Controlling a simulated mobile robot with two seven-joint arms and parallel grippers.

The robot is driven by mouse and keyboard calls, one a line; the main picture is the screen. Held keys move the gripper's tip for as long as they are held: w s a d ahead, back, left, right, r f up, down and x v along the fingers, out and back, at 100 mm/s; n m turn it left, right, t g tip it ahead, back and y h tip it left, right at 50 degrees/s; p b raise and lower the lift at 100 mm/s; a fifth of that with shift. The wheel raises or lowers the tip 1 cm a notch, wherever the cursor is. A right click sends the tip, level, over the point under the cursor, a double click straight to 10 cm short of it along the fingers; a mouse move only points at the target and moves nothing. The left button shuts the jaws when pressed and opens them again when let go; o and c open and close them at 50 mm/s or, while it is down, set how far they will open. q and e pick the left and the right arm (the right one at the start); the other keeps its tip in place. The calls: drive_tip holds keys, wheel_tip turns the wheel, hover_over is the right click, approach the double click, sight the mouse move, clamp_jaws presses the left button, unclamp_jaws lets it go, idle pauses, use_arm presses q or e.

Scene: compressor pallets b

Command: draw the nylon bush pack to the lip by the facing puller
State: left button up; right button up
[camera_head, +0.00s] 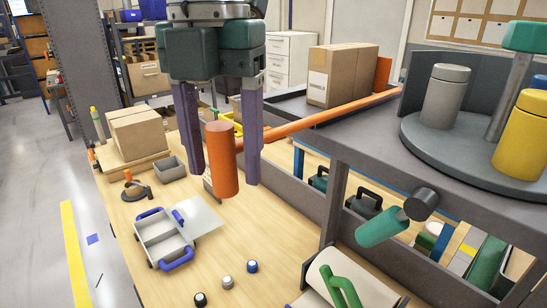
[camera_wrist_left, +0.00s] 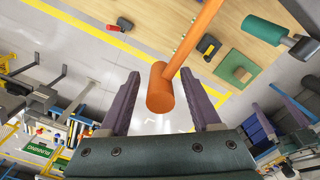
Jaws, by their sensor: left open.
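A brown cardboard box (camera_head: 335,75), which looks like the bush pack, stands upright on the raised dark shelf (camera_head: 287,106). The orange puller has a thick cylindrical handle (camera_head: 222,160), a long rod (camera_head: 330,114) past the box's near side, and an upright plate (camera_head: 383,74) at the box's right. My left gripper (camera_head: 223,187) is open, pointing down, with the handle between its fingers. In the left wrist view the handle (camera_wrist_left: 160,88) lies between the fingers, with gaps visible on both sides. The box is not clearly seen there. My right gripper is not in view.
A turntable (camera_head: 445,150) with grey and yellow canisters is right of the box. A green cylindrical handle (camera_head: 383,228) sticks out below the shelf. The wooden bench below holds a grey tray (camera_head: 165,240), several small knobs and stacked cartons (camera_head: 137,130).

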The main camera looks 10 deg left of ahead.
use_arm(q)
drive_tip(key=shift+f, duration=0.85)
clamp_jaws()
idle(0.8)
